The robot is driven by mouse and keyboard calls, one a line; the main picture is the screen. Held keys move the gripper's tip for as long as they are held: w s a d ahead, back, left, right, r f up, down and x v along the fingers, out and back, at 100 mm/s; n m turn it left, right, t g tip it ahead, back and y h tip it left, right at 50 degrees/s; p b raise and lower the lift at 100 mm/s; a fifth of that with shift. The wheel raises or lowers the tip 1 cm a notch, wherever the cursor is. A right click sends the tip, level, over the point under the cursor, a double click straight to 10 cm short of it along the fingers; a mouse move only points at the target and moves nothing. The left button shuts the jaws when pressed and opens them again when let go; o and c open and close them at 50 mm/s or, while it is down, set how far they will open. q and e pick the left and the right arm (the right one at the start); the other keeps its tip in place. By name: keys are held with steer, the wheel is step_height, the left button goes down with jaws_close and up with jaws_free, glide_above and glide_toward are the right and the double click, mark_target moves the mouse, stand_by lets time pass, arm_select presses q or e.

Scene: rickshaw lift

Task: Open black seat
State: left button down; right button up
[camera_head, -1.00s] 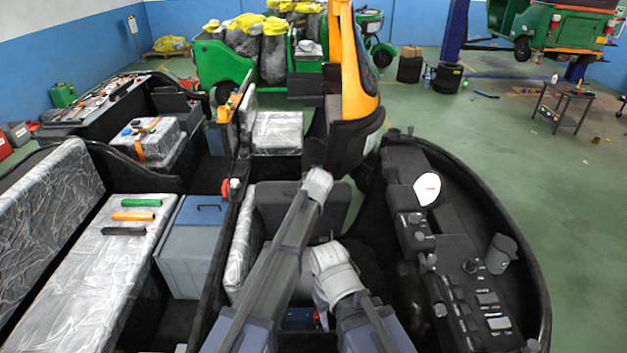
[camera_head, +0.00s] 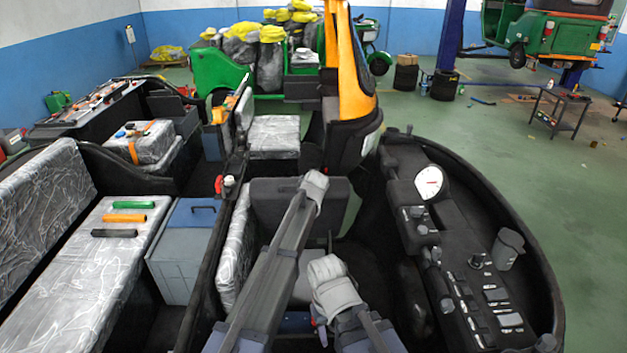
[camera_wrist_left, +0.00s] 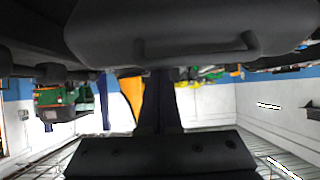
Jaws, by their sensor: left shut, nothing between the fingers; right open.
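The black seat (camera_head: 275,200) stands behind the front control area in the head view, partly hidden by my left arm. In the left wrist view a dark panel (camera_wrist_left: 110,30) with a raised bar handle (camera_wrist_left: 195,50) fills the top; it looks like the same seat. My left gripper (camera_wrist_left: 160,78) is shut and empty, its fingertips close to the panel's lower edge near the handle; contact cannot be told. Its fingers are hidden in the head view. My right gripper (camera_head: 333,292) is open over the footwell, its fingertips mostly hidden.
A dashboard (camera_head: 470,290) with a gauge and levers curves along the right. A blue-grey box (camera_head: 185,255) and a wrapped bench (camera_head: 85,270) with three coloured tubes lie left. An orange pillar (camera_head: 352,75) rises behind the seat. Green floor is open at right.

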arm_select(q)
steer(key=s+f+b, duration=0.6)
steer(key=s, duration=0.5)
steer(key=shift+f, duration=0.2)
steer(key=shift+w, duration=0.1)
